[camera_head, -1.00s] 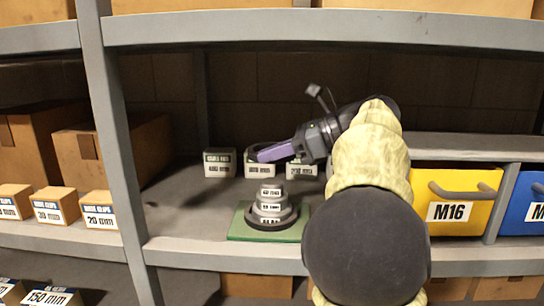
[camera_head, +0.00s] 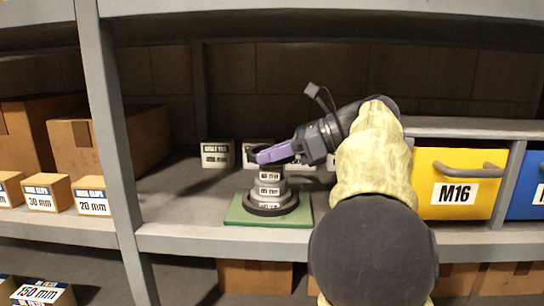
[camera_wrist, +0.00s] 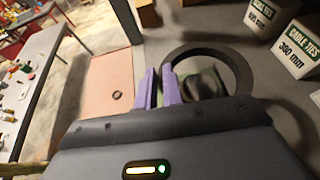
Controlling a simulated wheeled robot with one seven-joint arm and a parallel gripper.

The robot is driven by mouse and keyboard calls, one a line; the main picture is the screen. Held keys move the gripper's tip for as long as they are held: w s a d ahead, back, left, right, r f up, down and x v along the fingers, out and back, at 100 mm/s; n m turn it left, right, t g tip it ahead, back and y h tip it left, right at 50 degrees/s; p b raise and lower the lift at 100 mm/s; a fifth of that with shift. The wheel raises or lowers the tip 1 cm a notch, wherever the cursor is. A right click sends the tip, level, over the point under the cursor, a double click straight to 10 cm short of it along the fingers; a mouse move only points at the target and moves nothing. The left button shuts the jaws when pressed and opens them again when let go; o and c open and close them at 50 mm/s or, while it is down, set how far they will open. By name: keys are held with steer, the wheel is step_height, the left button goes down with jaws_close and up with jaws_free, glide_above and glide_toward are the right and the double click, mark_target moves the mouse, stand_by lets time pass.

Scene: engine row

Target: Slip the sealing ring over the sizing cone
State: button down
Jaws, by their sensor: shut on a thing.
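The sizing cone (camera_head: 269,189) is a grey stepped cone with labelled tiers and a dark round base. It stands upright on a green plate (camera_head: 236,214) on the shelf. My gripper (camera_head: 266,154), with purple fingers, is just above the cone's top in the head view. In the wrist view my gripper (camera_wrist: 160,88) is shut on one side of the dark sealing ring (camera_wrist: 243,70). A dark grey rounded shape, apparently the cone (camera_wrist: 204,86), shows through the ring's opening. I cannot tell whether the ring touches the cone; the fingers largely hide it in the head view.
White cable-tie boxes (camera_head: 217,154) stand behind the cone. A yellow M16 bin (camera_head: 455,184) is to the right. Cardboard boxes (camera_head: 75,145) and a grey upright (camera_head: 112,130) are to the left. An upper shelf edge (camera_head: 300,27) runs overhead. Shelf left of the plate is clear.

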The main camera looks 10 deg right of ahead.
steer(key=shift+f+b, duration=0.65)
steer(key=c, duration=1.5)
jaws_free()
steer(key=shift+o, duration=0.2)
steer(key=shift+r, duration=0.1)
step_height(320, 180, up, 9)
steer(key=shift+w+f+p, duration=0.1)
steer(key=shift+f+p, duration=0.1)
steer(key=shift+p, duration=0.25)
steer(key=shift+r, duration=0.65)
